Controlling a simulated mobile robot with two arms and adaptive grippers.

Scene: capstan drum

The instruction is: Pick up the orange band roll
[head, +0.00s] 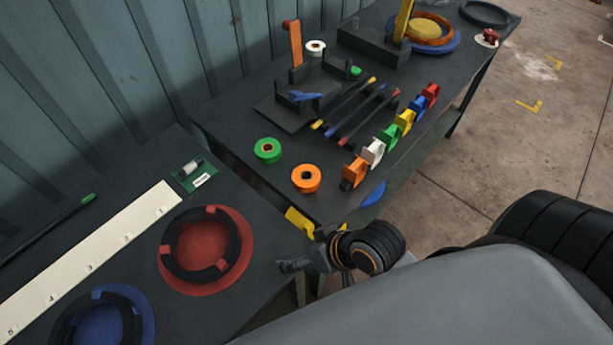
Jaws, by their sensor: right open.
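The orange band roll (306,178) lies flat near the front edge of the far dark table, with a dark hole in its middle. A green roll (267,150) lies to its upper left, apart from it. My right gripper (303,251) is open and empty, below the orange roll in the picture, near the gap between the two tables. It does not touch the roll. Part of its fingers is hard to make out against the dark table. My left gripper is not in view.
A row of coloured clips (374,151) stands right of the roll along the far table's (232,118) edge. A yellow piece (299,222) sits between roll and gripper. Red (204,248) and blue (103,320) discs with dark rings lie on the near table. A corrugated wall stands behind.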

